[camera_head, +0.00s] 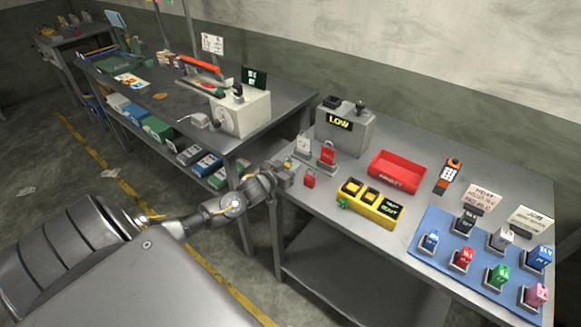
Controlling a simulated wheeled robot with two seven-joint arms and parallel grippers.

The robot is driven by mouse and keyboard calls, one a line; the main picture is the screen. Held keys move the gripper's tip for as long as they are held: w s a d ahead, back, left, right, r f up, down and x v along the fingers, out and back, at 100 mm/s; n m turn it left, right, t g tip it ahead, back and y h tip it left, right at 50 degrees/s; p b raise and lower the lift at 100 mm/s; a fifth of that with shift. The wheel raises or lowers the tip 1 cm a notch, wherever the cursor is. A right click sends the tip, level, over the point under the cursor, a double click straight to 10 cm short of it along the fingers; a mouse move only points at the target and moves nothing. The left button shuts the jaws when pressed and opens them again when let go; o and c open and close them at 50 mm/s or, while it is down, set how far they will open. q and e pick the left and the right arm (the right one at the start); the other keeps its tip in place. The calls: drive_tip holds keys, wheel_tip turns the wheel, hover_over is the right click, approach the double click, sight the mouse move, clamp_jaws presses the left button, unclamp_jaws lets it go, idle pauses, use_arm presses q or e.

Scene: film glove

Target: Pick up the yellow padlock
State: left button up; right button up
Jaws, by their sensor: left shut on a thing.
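My left gripper (284,175) is at the left edge of the grey workbench, at the end of the arm coming in from the left. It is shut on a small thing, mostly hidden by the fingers. A small yellowish bit (288,164) shows at the fingertips; it fits the yellow padlock, but its shape is too small to make out. A red padlock (309,181) stands on the bench just right of the gripper, apart from it. My right gripper is not in view.
Behind the gripper are a white tag stand (303,145), a red tag stand (328,154) and a grey box marked LOW (345,132). A yellow button box (367,206), red tray (397,172) and blue mat (425,252) with several coloured blocks lie to the right.

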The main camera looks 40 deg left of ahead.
use_arm(q)
drive_tip(key=shift+r, duration=0.35)
drive_tip(key=s+d+r+b, duration=0.3)
drive_tip(key=s+r, duration=0.9)
drive_tip(key=s, duration=0.1)
drive_tip(key=shift+s+d, duration=0.25)
drive_tip(key=shift+d, duration=0.15)
